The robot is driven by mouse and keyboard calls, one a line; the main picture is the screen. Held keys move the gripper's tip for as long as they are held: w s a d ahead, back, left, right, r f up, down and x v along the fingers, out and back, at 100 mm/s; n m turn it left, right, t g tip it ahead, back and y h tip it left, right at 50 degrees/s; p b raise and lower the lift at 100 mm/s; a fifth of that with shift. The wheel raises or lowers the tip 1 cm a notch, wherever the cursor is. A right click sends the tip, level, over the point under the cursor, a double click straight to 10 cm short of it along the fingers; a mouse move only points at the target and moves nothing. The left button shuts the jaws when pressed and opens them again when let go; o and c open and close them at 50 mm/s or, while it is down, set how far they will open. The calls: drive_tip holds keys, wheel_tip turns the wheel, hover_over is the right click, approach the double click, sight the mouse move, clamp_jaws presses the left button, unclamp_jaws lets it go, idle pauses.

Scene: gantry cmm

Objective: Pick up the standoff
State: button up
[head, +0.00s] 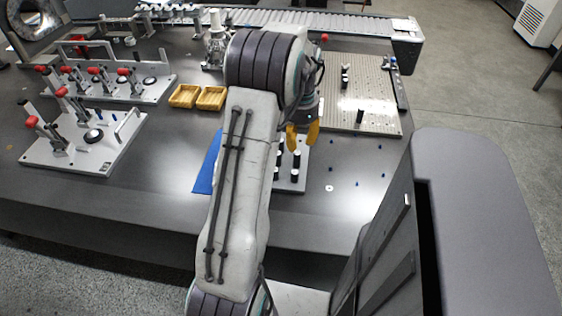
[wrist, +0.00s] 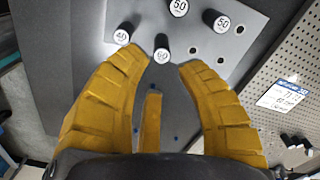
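Several standoffs, black cylinders with white numbered tops, stand upright in a grey holed plate (head: 301,183). In the wrist view, one marked 60 (wrist: 162,55) stands nearest my gripper (wrist: 160,66), between the yellow fingertips in the picture. One marked 40 (wrist: 122,35) is to its left and one marked 50 (wrist: 217,22) to its upper right; another (wrist: 178,8) is at the top edge. My gripper is open and empty, with its fingers spread. In the head view it (head: 302,135) hangs above the plate, and my arm hides part of that area.
A perforated board (head: 360,100) with a few black cylinders lies behind and right. A blue mat (head: 206,165) is left of the plate. Yellow trays (head: 198,97) and toggle-clamp fixtures (head: 85,140) stand left. Small blue pins and a washer (head: 329,188) lie right of the plate.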

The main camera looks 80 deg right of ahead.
sight(297, 153)
drive_tip(key=shift+w+d+f+b, duration=0.1)
drive_tip(key=shift+f+b, duration=0.3)
drive_tip(key=shift+f, duration=3.2)
drive_tip(key=shift+o, duration=0.3)
clamp_jaws()
